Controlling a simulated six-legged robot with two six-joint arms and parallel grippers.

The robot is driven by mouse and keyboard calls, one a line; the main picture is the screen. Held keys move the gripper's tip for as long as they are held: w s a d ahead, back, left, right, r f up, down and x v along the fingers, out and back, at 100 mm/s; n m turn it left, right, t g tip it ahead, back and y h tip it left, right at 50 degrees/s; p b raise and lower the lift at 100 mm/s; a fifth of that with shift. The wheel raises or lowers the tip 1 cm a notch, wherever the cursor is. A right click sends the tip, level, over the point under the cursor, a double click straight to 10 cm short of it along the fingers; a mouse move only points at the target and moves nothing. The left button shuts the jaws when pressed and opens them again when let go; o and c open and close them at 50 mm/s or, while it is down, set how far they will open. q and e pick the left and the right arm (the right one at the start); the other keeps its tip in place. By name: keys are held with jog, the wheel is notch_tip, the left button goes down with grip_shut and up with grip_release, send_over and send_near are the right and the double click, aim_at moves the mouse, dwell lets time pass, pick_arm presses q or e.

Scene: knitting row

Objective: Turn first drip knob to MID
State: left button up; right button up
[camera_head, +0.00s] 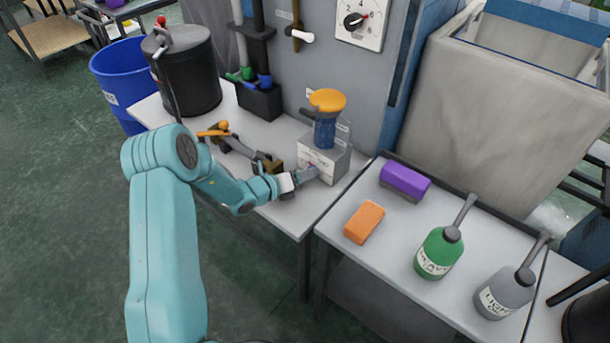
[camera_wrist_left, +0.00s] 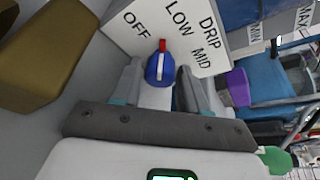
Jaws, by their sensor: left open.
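The drip knob (camera_wrist_left: 159,68) is blue with a white pointer line and a red tip. In the left wrist view it sits on a white panel (camera_wrist_left: 228,38) lettered DRIP, OFF, LOW and MID. The red tip lies in the gap between OFF and LOW, away from MID. My left gripper (camera_wrist_left: 160,76) is open, with one finger on each side of the knob; I cannot tell if they touch it. In the head view the left gripper (camera_head: 306,177) is at the front of the drip box (camera_head: 337,160), hiding the knob. My right gripper is not in view.
A blue reservoir with an orange lid (camera_head: 328,101) stands on the box. A tool with orange handle (camera_head: 213,133) lies left. A black pot (camera_head: 185,68) is further back. The right table holds an orange block (camera_head: 364,222), purple block (camera_head: 405,180), green bottle (camera_head: 438,254) and grey bottle (camera_head: 504,293).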

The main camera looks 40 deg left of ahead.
pick_arm(q)
jog(key=c, duration=0.7)
jog(key=shift+c, duration=0.2)
jog(key=shift+f+m+y+b, duration=0.15)
jog(key=shift+m+y+b, duration=0.25)
jog(key=shift+m+b, duration=0.5)
jog(key=m+y+b, duration=0.1)
jog(key=m+b, duration=0.1)
jog(key=b, duration=0.3)
jog(key=m+y+b, duration=0.2)
jog(key=b, duration=0.3)
jog(key=shift+d+f+m, duration=0.15)
jog(key=shift+m, duration=0.25)
jog(key=shift+m+y, duration=0.3)
jog(key=shift+r+m, duration=0.3)
jog(key=shift+r, duration=0.1)
jog(key=m+y+p, duration=0.1)
jog(key=m+p, duration=0.1)
jog(key=p, duration=0.7)
jog(key=m+y+p, duration=0.1)
jog(key=p, duration=0.8)
jog(key=shift+r+m+t+y+p, duration=0.2)
jog(key=shift+m+t+y+p, duration=0.1)
jog(key=shift+m+p, duration=0.1)
jog(key=shift+f+p, duration=0.25)
jog(key=shift+p, duration=0.6)
